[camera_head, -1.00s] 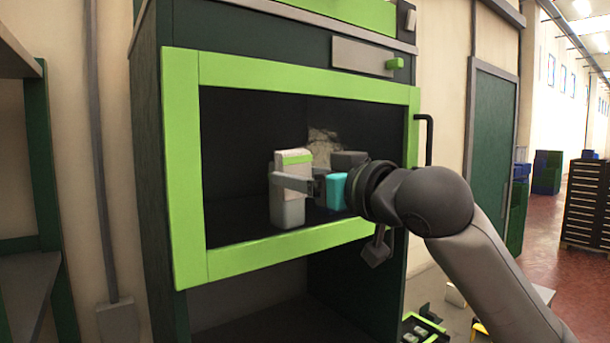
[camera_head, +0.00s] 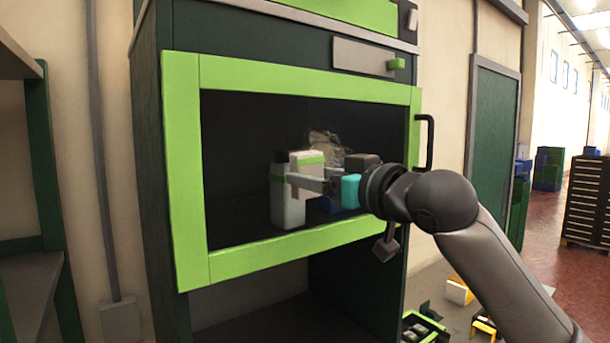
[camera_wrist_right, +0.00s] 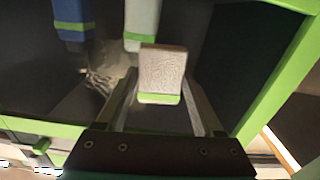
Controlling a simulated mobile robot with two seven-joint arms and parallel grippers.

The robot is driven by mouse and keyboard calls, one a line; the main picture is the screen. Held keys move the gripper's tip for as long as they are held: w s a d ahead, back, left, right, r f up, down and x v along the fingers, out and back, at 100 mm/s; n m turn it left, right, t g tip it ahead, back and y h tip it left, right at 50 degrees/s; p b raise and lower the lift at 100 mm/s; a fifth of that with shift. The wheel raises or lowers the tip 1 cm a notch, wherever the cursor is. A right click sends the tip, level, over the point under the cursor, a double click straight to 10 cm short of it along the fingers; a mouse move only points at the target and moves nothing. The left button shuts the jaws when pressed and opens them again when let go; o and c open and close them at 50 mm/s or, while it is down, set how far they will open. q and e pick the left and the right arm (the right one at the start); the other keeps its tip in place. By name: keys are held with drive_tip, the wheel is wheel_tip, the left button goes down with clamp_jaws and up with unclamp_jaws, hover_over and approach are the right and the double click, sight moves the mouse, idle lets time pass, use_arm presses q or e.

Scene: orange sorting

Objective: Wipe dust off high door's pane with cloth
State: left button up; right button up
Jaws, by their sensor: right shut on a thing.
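The high door is a green-framed door (camera_head: 183,190) with a dark, see-through pane (camera_head: 240,130). A pale grey dust patch (camera_head: 325,138) shows on the pane, partly hidden behind my right gripper; it also shows in the right wrist view (camera_wrist_right: 100,82). My right gripper (camera_head: 310,182) is shut on the cloth (camera_head: 307,157), a pale block with a green band. In the right wrist view the cloth (camera_wrist_right: 162,70) sits between the two fingers. The cloth is in front of the pane, left of most of the dust in the head view; contact is unclear. My left gripper is out of view.
Behind the pane stand a pale bottle (camera_head: 288,207) and a blue bottle (camera_wrist_right: 72,20), both green-banded. A dark handle (camera_head: 430,155) juts from the door's right side. A green knob (camera_head: 396,64) sits above. A shelf unit (camera_head: 30,230) stands at left; an open crate (camera_head: 424,328) lies low.

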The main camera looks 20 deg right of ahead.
sight(352, 148)
drive_tip(key=shift+w+d+r+p, duration=1)
drive_tip(key=shift+w+d+p, duration=1)
drive_tip(key=shift+d, duration=3.3)
drive_tip(key=shift+s+a, duration=0.8)
drive_tip(key=shift+a, duration=1.45)
drive_tip(key=shift+s+a, duration=0.85)
drive_tip(key=shift+a, duration=1.45)
drive_tip(key=shift+s+a, duration=0.8)
drive_tip(key=shift+a, duration=1.45)
drive_tip(key=shift+r, duration=1.05)
drive_tip(key=shift+w+d, duration=0.8)
drive_tip(key=shift+d, duration=1.5)
drive_tip(key=shift+w+d, duration=0.85)
drive_tip(key=shift+d, duration=1.4)
drive_tip(key=shift+w+d, duration=0.8)
drive_tip(key=shift+d, duration=1.5)
drive_tip(key=shift+s+f, duration=0.1)
